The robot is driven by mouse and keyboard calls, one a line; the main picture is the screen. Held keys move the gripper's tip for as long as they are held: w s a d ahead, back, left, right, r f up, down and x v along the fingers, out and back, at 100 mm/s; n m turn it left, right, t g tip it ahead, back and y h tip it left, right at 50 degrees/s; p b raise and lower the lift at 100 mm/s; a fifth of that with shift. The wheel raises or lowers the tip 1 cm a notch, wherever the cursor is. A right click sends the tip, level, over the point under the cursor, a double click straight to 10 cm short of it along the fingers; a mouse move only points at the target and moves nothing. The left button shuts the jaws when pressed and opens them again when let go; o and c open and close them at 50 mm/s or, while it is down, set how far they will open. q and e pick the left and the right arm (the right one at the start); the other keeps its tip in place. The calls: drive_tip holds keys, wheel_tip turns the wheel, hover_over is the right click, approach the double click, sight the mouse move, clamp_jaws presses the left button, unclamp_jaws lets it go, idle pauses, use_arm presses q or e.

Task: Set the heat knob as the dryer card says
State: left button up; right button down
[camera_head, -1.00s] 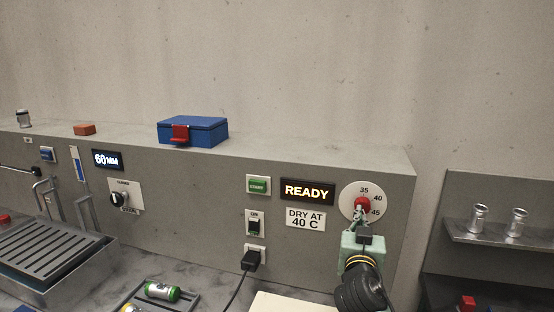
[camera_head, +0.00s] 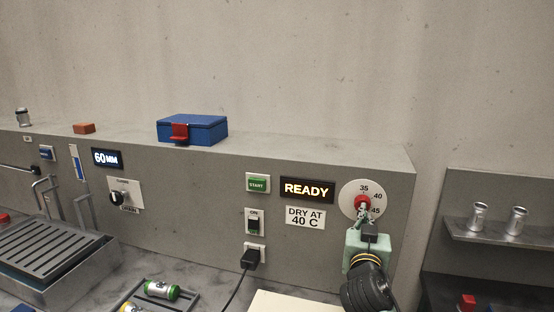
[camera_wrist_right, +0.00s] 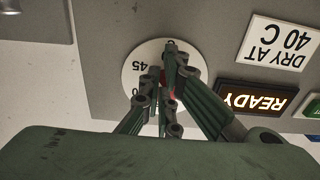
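The red heat knob (camera_head: 361,201) sits on a round white dial (camera_head: 349,190) marked 35, 40 and 45. The dryer card (camera_head: 305,218), left of the dial, reads DRY AT 40 C. My right gripper (camera_head: 363,214) reaches the knob from below and in front. In the right wrist view its fingers (camera_wrist_right: 168,85) close in around the knob, with only a little red (camera_wrist_right: 173,93) showing between them. They look shut on it. The fingers hide the knob's pointer, so its setting cannot be read. My left gripper is out of view.
A lit READY display (camera_head: 307,190), a green START button (camera_head: 258,183) and an ON switch (camera_head: 254,222) are left of the dial. A black plug (camera_head: 250,259) with a cord is below. A shelf with metal cups (camera_head: 497,235) is at the right.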

drive_tip(key=v, duration=0.3)
drive_tip(key=f+v, duration=0.1)
drive_tip(key=v, duration=0.1)
drive_tip(key=shift+s+d+p, duration=0.2)
drive_tip(key=shift+d+p, duration=0.1)
drive_tip(key=shift+p, duration=0.05)
